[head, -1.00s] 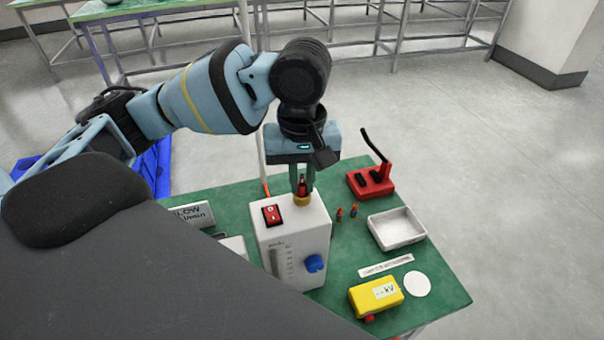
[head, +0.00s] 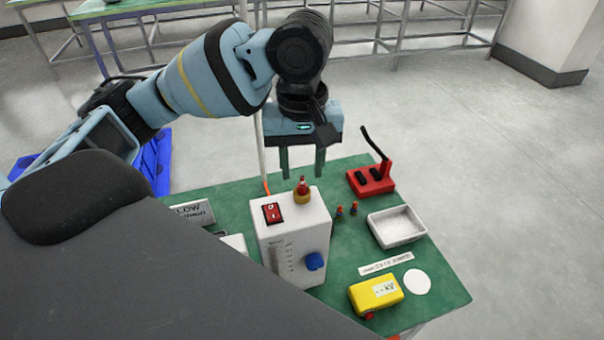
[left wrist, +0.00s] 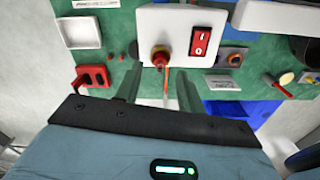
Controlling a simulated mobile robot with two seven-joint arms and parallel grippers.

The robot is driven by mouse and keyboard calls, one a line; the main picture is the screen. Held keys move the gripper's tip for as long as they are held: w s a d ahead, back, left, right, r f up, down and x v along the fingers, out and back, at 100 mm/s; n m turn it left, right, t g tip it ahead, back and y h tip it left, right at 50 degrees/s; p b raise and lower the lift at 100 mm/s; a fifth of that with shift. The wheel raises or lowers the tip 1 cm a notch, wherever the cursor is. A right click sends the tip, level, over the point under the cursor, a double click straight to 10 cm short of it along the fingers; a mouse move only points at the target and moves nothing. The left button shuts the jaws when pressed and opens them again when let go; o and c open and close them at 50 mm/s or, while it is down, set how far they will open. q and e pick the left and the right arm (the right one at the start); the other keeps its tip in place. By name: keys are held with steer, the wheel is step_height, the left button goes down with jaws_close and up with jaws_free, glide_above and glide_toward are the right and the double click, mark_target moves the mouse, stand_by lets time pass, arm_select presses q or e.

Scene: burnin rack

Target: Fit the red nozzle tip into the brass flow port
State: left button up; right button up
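The red nozzle tip (head: 302,185) stands upright in the brass flow port (head: 302,198) on top of the white flow box (head: 300,240). In the left wrist view the red tip (left wrist: 159,60) shows at the brass port (left wrist: 160,50), near the box's edge. My left gripper (head: 302,174) is open and empty, its two green fingers apart above the tip. In the left wrist view the fingers (left wrist: 158,88) are spread, with nothing between them. My right gripper is in neither view.
A red switch (head: 272,213) and a blue knob (head: 314,262) are on the box. Two small red-topped pieces (head: 346,210), a red stand (head: 372,179), a white tray (head: 397,227) and a yellow meter (head: 375,296) are on the green bench (head: 440,290).

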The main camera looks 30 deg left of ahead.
mark_target(302, 176)
arm_select(q)
steer(key=shift+r, duration=2.15)
